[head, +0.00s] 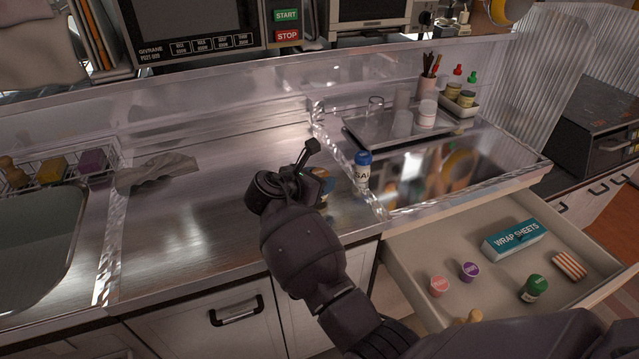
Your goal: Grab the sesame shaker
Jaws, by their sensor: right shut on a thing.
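My left gripper is not in view.
An open drawer (408,262) at lower right holds a wrap sheets box (514,240) and several small capped containers. A tray (385,135) with glasses stands at the back right. A grey cloth (157,171) lies left; the counter between (200,220) is clear.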

